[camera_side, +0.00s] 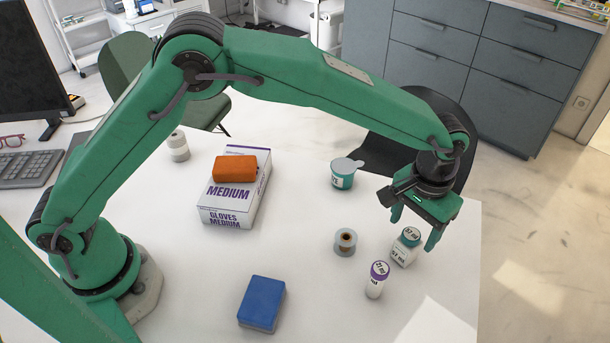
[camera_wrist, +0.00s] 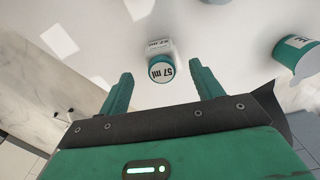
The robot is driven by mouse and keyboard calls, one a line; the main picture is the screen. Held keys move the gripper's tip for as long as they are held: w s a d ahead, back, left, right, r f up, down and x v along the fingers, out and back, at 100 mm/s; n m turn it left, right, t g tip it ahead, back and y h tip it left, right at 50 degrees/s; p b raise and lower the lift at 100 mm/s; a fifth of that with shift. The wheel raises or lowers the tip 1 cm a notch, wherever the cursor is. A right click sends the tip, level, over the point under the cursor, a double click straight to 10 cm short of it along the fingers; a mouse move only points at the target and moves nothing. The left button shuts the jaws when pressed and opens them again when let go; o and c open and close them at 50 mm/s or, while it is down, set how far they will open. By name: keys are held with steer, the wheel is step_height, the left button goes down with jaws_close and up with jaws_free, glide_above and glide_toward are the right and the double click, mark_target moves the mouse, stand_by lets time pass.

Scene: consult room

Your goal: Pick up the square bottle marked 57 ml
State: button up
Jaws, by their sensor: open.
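The square bottle marked 57 ml (camera_side: 402,254) stands upright near the right edge of the white table, with a teal rim around its white labelled cap. In the wrist view the bottle (camera_wrist: 160,67) shows beyond the fingertips, roughly midway between them, its cap towards me. My gripper (camera_side: 413,230) is open and empty, with its fingers pointing down. In the side view its fingers hang above and close by the bottle. In the wrist view the two green fingers (camera_wrist: 158,80) are spread apart, and nothing is between them. I cannot tell the exact height gap.
A purple-capped bottle marked 27 ml (camera_side: 376,280) stands close to the front left of it. A grey tape roll (camera_side: 345,241), teal cup with lid (camera_side: 343,174), blue block (camera_side: 261,303) and glove box (camera_side: 238,200) with an orange block (camera_side: 236,168) share the table.

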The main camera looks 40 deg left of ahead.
mark_target(405, 248)
steer(key=shift+a+f, duration=0.1)
steer(key=shift+f, duration=3.8)
steer(key=c, duration=1.1)
steer(key=shift+o, duration=0.2)
steer(key=shift+r, duration=0.2)
step_height(405, 248, up, 10)
steer(key=shift+f, duration=0.15)
